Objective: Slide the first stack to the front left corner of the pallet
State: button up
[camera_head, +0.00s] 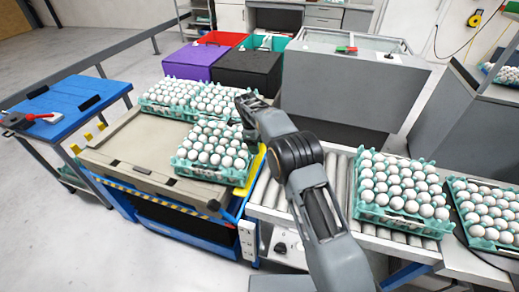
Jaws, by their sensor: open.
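The beige pallet (135,150) sits on a blue lift table with a striped front edge. A stack of teal trays with white eggs (212,155) stands near its front right corner. More egg trays (170,92) stand side by side along the back edge. Which one is the first stack cannot be told. My gripper (245,106) is partly seen at the end of my arm, just behind the front right stack and by the right end of the back row. Its jaws are open; their tips are small and partly hidden, and contact with the trays cannot be told.
The pallet's left and front left part is bare. A roller conveyor (268,195) on the right carries more egg trays (400,190). A blue-topped cart (65,105) stands to the left. Purple (193,62) and black (246,72) boxes and a grey machine (340,90) stand behind.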

notch_tip(320, 180, up, 2)
jog(key=shift+s+r+p, duration=0.1)
jog(key=shift+r+p, duration=0.15)
jog(key=shift+p, duration=0.15)
